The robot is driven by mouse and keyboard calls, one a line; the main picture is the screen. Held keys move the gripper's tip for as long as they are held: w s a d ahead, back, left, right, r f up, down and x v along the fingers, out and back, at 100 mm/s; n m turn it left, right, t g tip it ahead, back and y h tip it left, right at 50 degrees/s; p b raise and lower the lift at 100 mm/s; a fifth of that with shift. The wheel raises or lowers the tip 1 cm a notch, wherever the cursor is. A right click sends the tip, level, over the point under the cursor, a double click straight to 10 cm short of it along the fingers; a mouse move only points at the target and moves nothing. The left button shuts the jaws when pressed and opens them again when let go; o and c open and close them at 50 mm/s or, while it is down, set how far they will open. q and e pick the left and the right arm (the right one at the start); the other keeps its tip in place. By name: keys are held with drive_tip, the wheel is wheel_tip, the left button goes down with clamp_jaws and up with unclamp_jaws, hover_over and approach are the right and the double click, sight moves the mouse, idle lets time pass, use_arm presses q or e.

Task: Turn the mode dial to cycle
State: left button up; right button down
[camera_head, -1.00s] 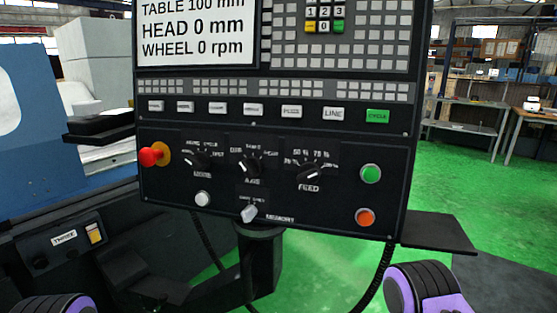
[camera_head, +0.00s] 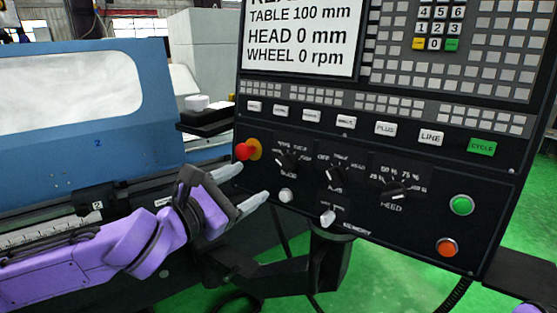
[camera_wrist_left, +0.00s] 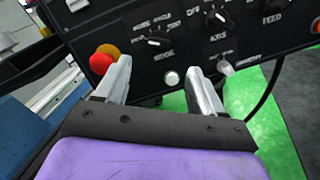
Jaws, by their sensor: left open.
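The mode dial (camera_head: 287,159) is a black knob with a white pointer mark, at the left of the dial row on the black control panel. Its printed labels are small and hard to read in the head view. The dial also shows in the left wrist view (camera_wrist_left: 156,41), ahead of and between the fingertips. My left gripper (camera_head: 240,188) is open and empty, left of the dial and just below the red emergency button, apart from the dial. In the left wrist view its two fingers (camera_wrist_left: 163,78) point at the panel. My right gripper is not in view.
The red emergency button (camera_head: 244,151) sticks out left of the dial, close to my left fingers. The axis dial (camera_head: 334,177), feed dial (camera_head: 396,190) and a white button (camera_head: 286,195) are nearby. A green cycle key (camera_head: 481,147) sits above right. A blue machine (camera_head: 60,110) stands left.

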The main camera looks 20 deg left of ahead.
sight(283, 164)
use_arm(q)
drive_tip(key=p+x, duration=0.4)
drive_tip(key=x, duration=0.6)
drive_tip(key=shift+w+d+p, duration=0.15)
drive_tip(key=shift+w+p, duration=0.2)
drive_tip(key=shift+s, duration=0.1)
drive_tip(key=c, duration=1.1)
